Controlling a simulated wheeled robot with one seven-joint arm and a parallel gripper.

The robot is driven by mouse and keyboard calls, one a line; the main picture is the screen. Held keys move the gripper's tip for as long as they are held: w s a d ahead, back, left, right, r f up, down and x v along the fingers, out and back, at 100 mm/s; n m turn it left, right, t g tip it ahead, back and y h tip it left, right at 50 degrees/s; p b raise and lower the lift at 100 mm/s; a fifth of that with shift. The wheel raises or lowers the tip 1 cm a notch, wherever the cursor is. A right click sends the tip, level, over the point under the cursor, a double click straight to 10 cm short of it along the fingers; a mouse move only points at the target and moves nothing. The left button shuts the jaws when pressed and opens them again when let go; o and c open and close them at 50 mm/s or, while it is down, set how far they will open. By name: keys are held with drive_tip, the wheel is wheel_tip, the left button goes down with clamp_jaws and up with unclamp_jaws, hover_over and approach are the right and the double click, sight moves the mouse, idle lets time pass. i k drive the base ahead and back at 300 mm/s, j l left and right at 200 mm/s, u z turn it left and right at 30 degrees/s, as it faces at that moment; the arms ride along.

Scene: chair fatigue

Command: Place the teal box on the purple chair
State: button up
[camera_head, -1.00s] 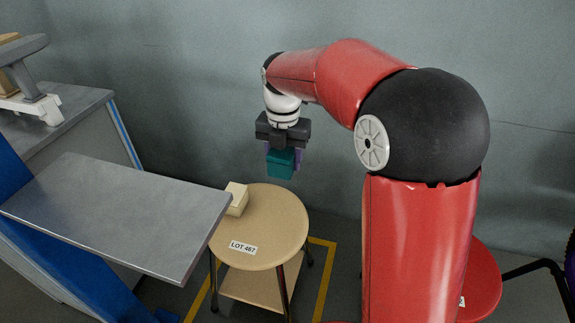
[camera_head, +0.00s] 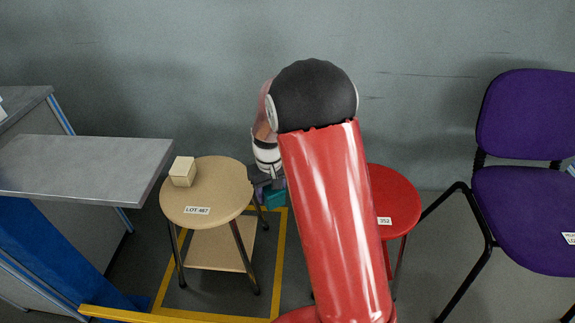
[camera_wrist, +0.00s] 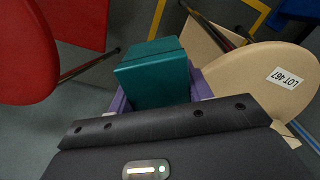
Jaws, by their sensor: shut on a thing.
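The teal box (camera_wrist: 153,75) is held between the purple fingers of my gripper (camera_wrist: 155,98) in the wrist view. In the head view a small part of the teal box (camera_head: 274,197) shows beside my red arm, which hides the rest of it and most of my gripper (camera_head: 266,186). The box hangs in the air between the beige stool and the red stool. The purple chair (camera_head: 527,113) stands at the far right, with its purple seat (camera_head: 525,205) partly cut off by the picture edge. White labels or small things show at the seat's right edge.
A beige round stool (camera_head: 215,207) labelled LOT 467 carries a cream block (camera_head: 182,171). A red round stool (camera_head: 395,195) stands between my arm and the purple chair. A grey table (camera_head: 80,160) is at left. Yellow floor lines (camera_head: 278,250) surround the beige stool.

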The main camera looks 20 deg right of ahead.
sight(549, 201)
drive_tip(key=k+l+z, duration=0.15)
drive_tip(key=k+z, duration=0.2)
drive_tip(key=k, duration=0.35)
drive_tip(key=l+z, duration=0.2)
drive_tip(key=z, duration=0.2)
drive_tip(key=l+z, duration=0.2)
drive_tip(key=z, duration=0.15)
drive_tip(key=l+z, duration=0.2)
drive_tip(key=z, duration=0.2)
drive_tip(key=l+z, duration=0.2)
drive_tip(key=z, duration=0.2)
